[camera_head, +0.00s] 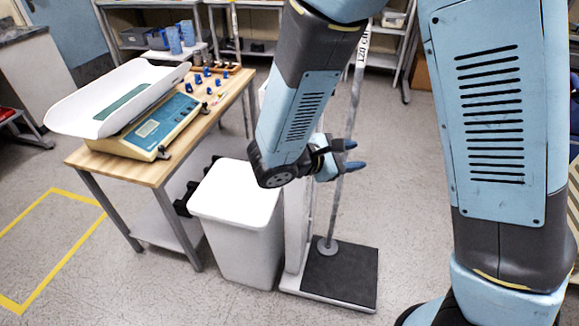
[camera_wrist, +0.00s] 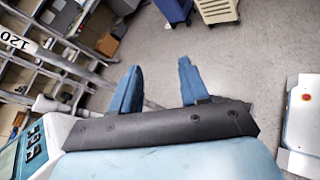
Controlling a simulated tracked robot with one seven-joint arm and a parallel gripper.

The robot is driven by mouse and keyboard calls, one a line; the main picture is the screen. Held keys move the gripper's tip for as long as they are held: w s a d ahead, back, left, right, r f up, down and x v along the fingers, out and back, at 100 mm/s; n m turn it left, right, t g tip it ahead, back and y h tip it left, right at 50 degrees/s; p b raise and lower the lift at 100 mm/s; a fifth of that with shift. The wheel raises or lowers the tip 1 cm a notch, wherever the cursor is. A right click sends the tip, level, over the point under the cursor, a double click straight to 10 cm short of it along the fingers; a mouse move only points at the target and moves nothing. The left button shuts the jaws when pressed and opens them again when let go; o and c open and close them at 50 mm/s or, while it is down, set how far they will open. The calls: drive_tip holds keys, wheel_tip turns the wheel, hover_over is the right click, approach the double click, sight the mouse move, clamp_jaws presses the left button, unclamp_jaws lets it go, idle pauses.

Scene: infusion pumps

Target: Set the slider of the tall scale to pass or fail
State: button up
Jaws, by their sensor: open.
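The tall scale stands on the floor in the head view, with a black platform (camera_head: 340,275), a white column (camera_head: 295,225) and a thin upright height rod (camera_head: 340,195) marked "120 cm" near the top. My gripper (camera_head: 350,155) is open, its two blue fingers apart near the rod; I cannot tell whether they touch it. In the wrist view the open fingers (camera_wrist: 160,82) have nothing visible between them. The marked rod (camera_wrist: 20,42) shows at the upper left there, outside the fingers. I cannot make out the slider; my arm hides part of the scale.
A white bin (camera_head: 238,220) stands left of the scale. A wooden table (camera_head: 165,168) bears a baby scale (camera_head: 145,125) and small blue items (camera_head: 208,88). Shelves line the back. Floor is open at the lower left. A panel with dark buttons (camera_wrist: 35,140) shows in the wrist view.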

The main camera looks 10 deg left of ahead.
drive_tip(key=s+a+f+n+t+y, duration=0.35)
drive_tip(key=a+f+n+t, duration=0.2)
drive_tip(key=a, duration=0.35)
drive_tip(key=s+a+f+n+t+y, duration=0.3)
drive_tip(key=a+f+n+t+y, duration=0.15)
drive_tip(key=a+f+n, duration=0.35)
drive_tip(key=w+d+r+g, duration=0.1)
drive_tip(key=w, duration=1.2)
drive_tip(key=shift+d+r+m+y, duration=0.15)
drive_tip(key=shift+r+m+y, duration=0.1)
drive_tip(key=shift+m+y, duration=0.2)
drive_tip(key=shift+c, duration=0.3)
clamp_jaws()
